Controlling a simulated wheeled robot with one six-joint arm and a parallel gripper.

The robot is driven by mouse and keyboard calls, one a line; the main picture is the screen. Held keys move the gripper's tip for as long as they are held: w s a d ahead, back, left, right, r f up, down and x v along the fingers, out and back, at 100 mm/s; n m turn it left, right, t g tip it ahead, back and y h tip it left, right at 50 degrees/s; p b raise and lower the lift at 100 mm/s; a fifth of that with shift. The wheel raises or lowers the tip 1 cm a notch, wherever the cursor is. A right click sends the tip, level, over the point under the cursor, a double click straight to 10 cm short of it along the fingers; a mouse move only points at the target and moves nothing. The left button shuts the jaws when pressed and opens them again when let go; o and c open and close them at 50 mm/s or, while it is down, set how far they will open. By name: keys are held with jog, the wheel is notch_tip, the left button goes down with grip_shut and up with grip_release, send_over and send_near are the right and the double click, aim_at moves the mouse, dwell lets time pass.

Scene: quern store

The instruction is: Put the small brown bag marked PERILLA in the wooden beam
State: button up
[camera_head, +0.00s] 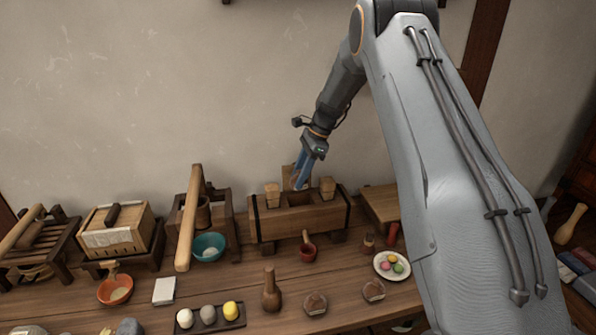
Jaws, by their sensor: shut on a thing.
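The wooden beam (335,216) is a thick, dark-ended block on short feet against the wall, with a hollow in its top and a light wooden block standing near each end. My gripper (297,184) points down over the hollow between the two blocks. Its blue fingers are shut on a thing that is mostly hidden. A tan-brown shape shows right beside and behind the fingers; I cannot tell if it is held. Two small brown bags with pale labels, a left one (314,304) and a right one (373,290), lie at the table's front. Their lettering is unreadable.
A red ladle (308,248) stands close before the beam. A wooden press with a long pale lever (188,222) and a teal bowl (208,246) are left of it. A plate of coloured balls (391,265) and a low wooden board (381,203) are to the right.

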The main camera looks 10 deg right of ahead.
jog(key=shift+d+f+b, duration=0.25)
jog(key=shift+f+b, duration=0.05)
jog(key=shift+f, duration=0.5)
jog(key=shift+f+b, duration=0.95)
jog(key=shift+f, duration=1.35)
jog(key=shift+a, duration=0.1)
jog(key=o, duration=1.2)
jog(key=shift+r, duration=0.1)
jog(key=shift+r+p, duration=1.2)
jog(key=shift+r, duration=1.8)
jog(key=shift+s, duration=0.1)
